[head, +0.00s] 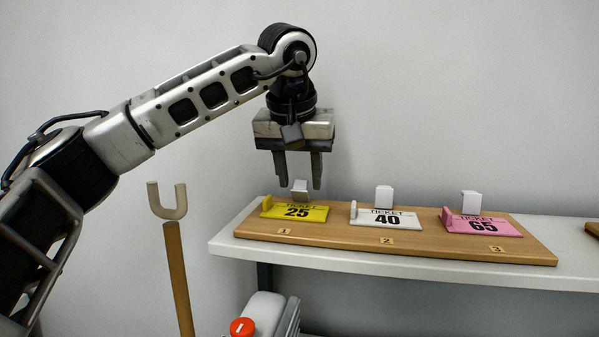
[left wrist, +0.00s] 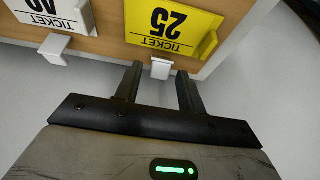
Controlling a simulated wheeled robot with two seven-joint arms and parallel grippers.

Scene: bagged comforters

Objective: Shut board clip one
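Board clip one (head: 299,192) is a small white clip standing raised at the back edge of the yellow ticket 25 (head: 296,211), above the label 1 on the wooden board (head: 340,242). My left gripper (head: 300,182) points down just above and around this clip in the head view. Its two fingers are apart with nothing gripped. In the left wrist view the clip (left wrist: 161,69) shows between the fingertips, beside the yellow ticket (left wrist: 170,27); contact cannot be told. My right gripper is not in view.
A white ticket 40 (head: 386,219) and a pink ticket 65 (head: 482,225) lie to the right, each with a raised white clip (head: 384,196) (head: 471,202) behind. The board rests on a white shelf (head: 225,244).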

